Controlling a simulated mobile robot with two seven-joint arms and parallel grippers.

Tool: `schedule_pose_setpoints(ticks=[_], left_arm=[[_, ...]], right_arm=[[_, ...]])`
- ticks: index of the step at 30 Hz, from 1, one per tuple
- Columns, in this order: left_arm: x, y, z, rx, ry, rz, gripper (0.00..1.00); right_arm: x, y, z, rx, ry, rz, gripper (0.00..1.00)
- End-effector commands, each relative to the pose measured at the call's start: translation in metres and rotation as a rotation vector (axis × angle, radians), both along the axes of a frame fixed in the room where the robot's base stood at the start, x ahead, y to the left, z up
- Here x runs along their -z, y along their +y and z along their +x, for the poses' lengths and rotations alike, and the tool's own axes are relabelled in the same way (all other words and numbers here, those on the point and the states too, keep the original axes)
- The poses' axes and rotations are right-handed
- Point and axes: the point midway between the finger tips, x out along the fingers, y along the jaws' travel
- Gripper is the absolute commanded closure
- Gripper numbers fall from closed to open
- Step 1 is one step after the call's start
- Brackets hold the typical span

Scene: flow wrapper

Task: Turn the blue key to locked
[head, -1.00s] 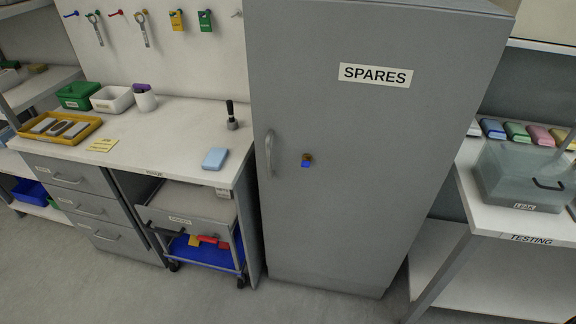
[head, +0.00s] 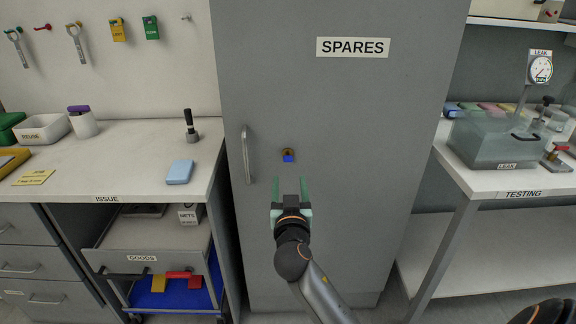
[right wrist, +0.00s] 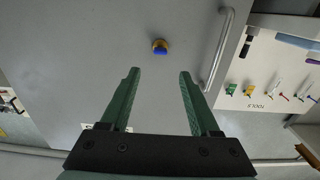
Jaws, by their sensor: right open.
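The blue key (head: 288,159) sits in a brass lock (head: 287,152) on the grey door of the SPARES cabinet (head: 340,110), to the right of the door handle (head: 246,154). In the right wrist view the blue key (right wrist: 160,51) shows in its round lock, beyond the fingertips and roughly between them. My right gripper (head: 290,181) is open and empty, in front of the door and just below the key in the head view. It also shows in the right wrist view (right wrist: 158,75). It does not touch the key. My left gripper is not in view.
A white bench (head: 120,150) with a light blue block (head: 179,172) stands left of the cabinet. The TESTING table (head: 490,180) with a clear tank (head: 490,140) stands at right. The door's handle (right wrist: 218,50) sticks out near the key in the right wrist view.

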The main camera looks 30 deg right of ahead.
Motion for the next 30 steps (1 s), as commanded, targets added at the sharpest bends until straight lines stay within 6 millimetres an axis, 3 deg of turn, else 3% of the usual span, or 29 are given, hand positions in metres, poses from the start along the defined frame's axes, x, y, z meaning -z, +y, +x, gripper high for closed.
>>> schedule_pose_setpoints(ticks=[9, 15, 30], left_arm=[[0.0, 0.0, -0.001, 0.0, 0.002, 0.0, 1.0], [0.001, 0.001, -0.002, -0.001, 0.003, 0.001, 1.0], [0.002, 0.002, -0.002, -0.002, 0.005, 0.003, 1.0]], right_arm=[[-0.001, -0.034, 0.055, -0.001, 0.001, -0.004, 0.38], [0.0, -0.047, 0.078, -0.002, 0.002, -0.003, 0.38], [0.0, -0.054, 0.088, -0.002, 0.003, -0.002, 0.39]])
